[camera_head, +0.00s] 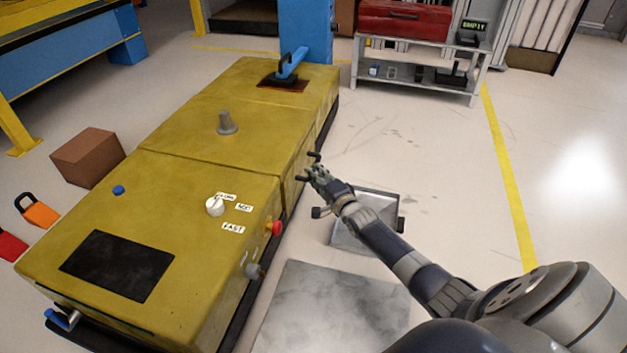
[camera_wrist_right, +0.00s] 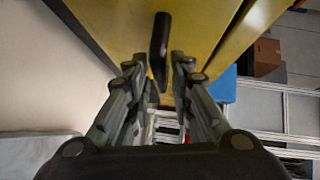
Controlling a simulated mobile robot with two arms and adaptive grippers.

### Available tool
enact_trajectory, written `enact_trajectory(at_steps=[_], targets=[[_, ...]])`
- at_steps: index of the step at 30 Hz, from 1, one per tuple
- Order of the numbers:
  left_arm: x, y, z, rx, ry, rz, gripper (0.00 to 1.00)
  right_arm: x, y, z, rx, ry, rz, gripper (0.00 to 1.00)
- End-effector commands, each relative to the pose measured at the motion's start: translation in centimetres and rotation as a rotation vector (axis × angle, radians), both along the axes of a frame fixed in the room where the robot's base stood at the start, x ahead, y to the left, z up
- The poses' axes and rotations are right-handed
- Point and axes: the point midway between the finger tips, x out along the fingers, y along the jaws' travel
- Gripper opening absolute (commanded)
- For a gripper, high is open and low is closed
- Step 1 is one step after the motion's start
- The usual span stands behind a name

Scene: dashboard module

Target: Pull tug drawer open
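The yellow tug (camera_head: 190,135) stands on the floor, left of my right arm. My right gripper (camera_head: 308,168) is at the tug's right side, near the seam between its front and middle sections. In the right wrist view a dark upright bar handle (camera_wrist_right: 160,40) stands against the yellow side panel (camera_wrist_right: 195,22). The right gripper's fingers (camera_wrist_right: 159,66) are spread on both sides of this handle, with gaps visible. The drawer's outline is not clear in the head view, and the handle cannot be made out there. My left gripper is not in view.
A grey metal cart or box (camera_head: 345,235) stands on the floor under my right forearm. A grey floor plate (camera_head: 330,305) lies in front of it. A shelf with a red toolbox (camera_head: 403,20) is at the back. Floor right of the tug is mostly clear.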

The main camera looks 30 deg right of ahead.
Motion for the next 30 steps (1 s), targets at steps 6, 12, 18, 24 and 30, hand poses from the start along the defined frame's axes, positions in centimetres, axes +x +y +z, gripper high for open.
enact_trajectory(at_steps=[6, 12, 18, 24, 30], targets=[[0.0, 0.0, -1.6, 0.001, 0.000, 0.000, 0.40, 1.7, -0.2, -0.5, -0.001, 0.002, 0.000, 0.21], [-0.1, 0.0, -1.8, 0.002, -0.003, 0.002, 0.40, 2.1, -0.2, -0.4, 0.000, 0.002, 0.000, 0.21], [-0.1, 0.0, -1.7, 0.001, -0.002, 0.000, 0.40, 2.1, -0.2, -0.3, 0.000, 0.002, 0.000, 0.21], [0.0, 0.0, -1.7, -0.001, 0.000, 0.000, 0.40, 2.1, -0.2, -0.3, 0.000, 0.001, 0.000, 0.00], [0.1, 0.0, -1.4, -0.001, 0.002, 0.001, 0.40, 1.9, 0.0, -0.2, 0.000, 0.001, 0.001, 0.00]])
